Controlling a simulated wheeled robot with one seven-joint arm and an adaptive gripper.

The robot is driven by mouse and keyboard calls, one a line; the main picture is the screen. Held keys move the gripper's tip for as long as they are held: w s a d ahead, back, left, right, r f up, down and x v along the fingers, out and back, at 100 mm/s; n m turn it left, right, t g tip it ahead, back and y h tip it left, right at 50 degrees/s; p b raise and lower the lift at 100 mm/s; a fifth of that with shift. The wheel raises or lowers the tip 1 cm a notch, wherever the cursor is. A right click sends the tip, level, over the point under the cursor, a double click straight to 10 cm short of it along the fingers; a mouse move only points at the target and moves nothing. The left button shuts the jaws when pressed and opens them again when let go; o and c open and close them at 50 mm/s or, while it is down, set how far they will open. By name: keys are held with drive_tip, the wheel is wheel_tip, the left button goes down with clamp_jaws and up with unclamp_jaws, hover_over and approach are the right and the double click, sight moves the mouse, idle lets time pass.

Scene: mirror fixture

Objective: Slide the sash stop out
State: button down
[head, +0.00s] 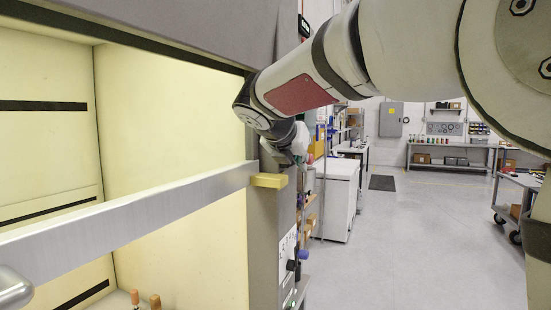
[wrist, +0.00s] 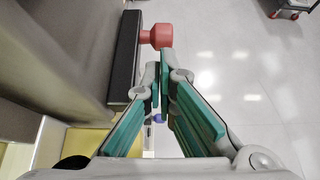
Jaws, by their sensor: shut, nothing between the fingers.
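The yellow block (head: 269,181), which looks like the sash stop, sits at the right end of the grey sash rail (head: 130,217), against the hood's right post (head: 264,235). It sticks out a little from the post. In the wrist view a yellow patch (wrist: 92,141) shows at the lower left, partly hidden by my gripper; I cannot tell if it is the same block. My gripper (head: 299,158) is beside the post, above and right of the block and apart from it. In the wrist view my gripper (wrist: 163,85) has its fingers together, with nothing between them.
A red knob (wrist: 157,36) stands out from a dark strip just beyond my fingertips in the wrist view. Dark and blue knobs (head: 298,259) are lower on the post. A white cabinet (head: 335,200) stands behind. The floor to the right is open.

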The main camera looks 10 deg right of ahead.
drive_tip(key=v, duration=1.2)
drive_tip(key=shift+s+f, duration=0.15)
drive_tip(key=shift+s, duration=0.1)
drive_tip(key=shift+a, duration=0.1)
drive_tip(key=s+d+f+m+g+y, duration=0.2)
drive_tip(key=s+f+m+y, duration=0.1)
drive_tip(key=s+f+m, duration=0.8)
drive_tip(key=s+d+f+m+g+y, duration=0.2)
drive_tip(key=s+f+m+y, duration=0.2)
drive_tip(key=s+f+m, duration=0.8)
drive_tip(key=s+m, duration=0.4)
drive_tip(key=m, duration=0.1)
drive_tip(key=shift+s+f+m+b, duration=0.2)
drive_tip(key=shift+m+b, duration=0.15)
drive_tip(key=shift+m, duration=0.05)
